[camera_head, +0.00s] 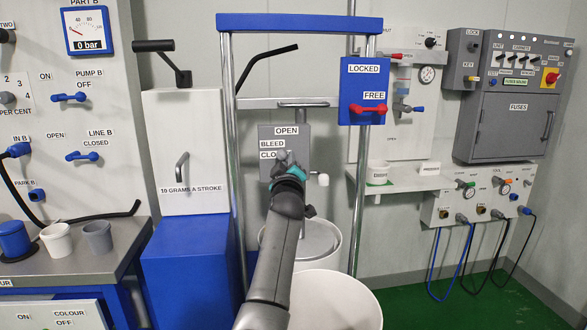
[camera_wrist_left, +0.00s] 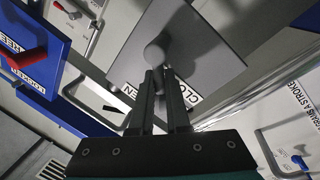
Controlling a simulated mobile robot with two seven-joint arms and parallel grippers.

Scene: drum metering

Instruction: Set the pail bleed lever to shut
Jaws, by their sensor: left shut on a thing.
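The grey bleed panel (camera_head: 297,137) is at the middle of the head view, with OPEN at the top, BLEED below it and a partly covered CLO... label at the bottom. My left gripper (camera_head: 285,163) is in front of its lower part. In the left wrist view the panel (camera_wrist_left: 205,50) fills the upper middle, and my left gripper (camera_wrist_left: 160,85) has its dark fingers close together on the bleed lever. The lever's round grey knob (camera_wrist_left: 154,53) shows just beyond the fingertips. The gripper hides much of the lever, so its exact angle is unclear. My right gripper is in neither view.
A blue LOCKED/FREE plate (camera_head: 362,90) with a red lever (camera_head: 369,109) is at the right of the blue-topped frame (camera_head: 300,24). A white pail (camera_head: 335,300) and lidded drum (camera_head: 318,240) stand below. A white pump box (camera_head: 185,150) is at left.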

